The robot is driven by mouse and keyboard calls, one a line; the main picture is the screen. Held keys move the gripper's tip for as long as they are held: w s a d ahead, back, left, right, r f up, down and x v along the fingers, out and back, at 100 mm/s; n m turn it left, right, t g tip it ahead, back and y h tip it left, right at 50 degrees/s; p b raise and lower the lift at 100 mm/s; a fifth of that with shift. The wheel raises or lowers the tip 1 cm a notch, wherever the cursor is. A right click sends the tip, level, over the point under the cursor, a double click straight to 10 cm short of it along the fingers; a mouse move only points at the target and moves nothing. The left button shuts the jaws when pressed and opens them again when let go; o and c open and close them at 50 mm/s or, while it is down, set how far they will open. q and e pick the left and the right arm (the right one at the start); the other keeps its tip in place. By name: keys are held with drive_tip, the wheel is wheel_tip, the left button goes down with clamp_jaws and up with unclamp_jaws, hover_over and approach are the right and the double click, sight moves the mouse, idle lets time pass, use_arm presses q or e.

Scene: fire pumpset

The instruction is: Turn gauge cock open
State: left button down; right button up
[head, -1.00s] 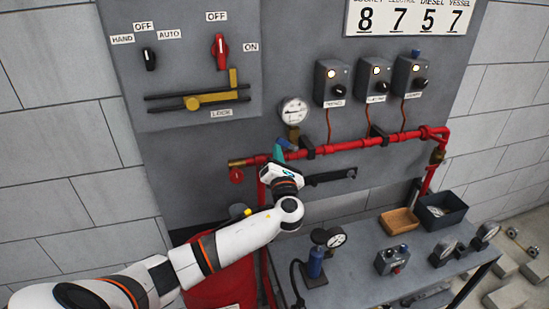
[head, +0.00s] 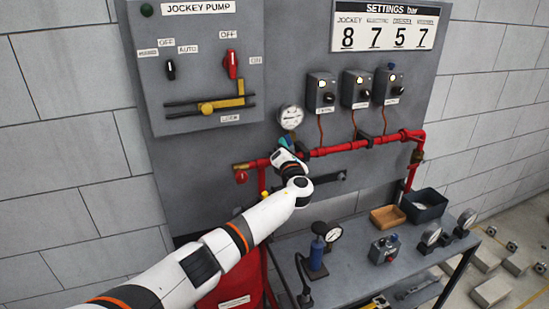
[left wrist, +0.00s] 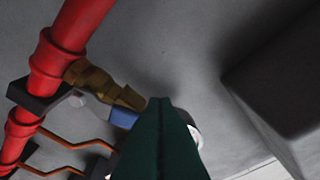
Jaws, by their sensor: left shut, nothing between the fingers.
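The pressure gauge (head: 291,117) is a round white dial above the red pipe on the grey panel. In the left wrist view the gauge cock has a brass body (left wrist: 103,84) branching from the red pipe and a blue lever (left wrist: 123,119). My left gripper (head: 284,144) is at the cock, just below the gauge, and hides most of the cock in the head view. Its dark green fingers (left wrist: 165,103) are shut and empty, with tips beside the lever's end; I cannot tell whether they touch. The gauge is mostly hidden behind the fingers there. My right gripper is out of view.
The red pipe (head: 345,147) runs across the panel close to my gripper. Control boxes (head: 356,88) sit above it on the right. A bench (head: 350,262) below holds a blue hand pump (head: 317,250), loose gauges and trays. A red vessel (head: 235,288) stands below my arm.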

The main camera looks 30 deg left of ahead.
use_arm(q)
drive_tip(key=shift+w+d+r+p, duration=0.15)
drive_tip(key=shift+w+p, duration=0.05)
drive_tip(key=shift+w, duration=0.2)
drive_tip(key=shift+w+d+r+p, duration=0.15)
drive_tip(key=shift+w+p, duration=0.05)
drive_tip(key=shift+w, duration=0.15)
drive_tip(key=shift+w+d, duration=0.1)
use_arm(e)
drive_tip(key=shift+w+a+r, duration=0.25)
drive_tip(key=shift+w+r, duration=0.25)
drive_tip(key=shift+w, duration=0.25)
use_arm(q)
drive_tip(key=shift+r, duration=0.1)
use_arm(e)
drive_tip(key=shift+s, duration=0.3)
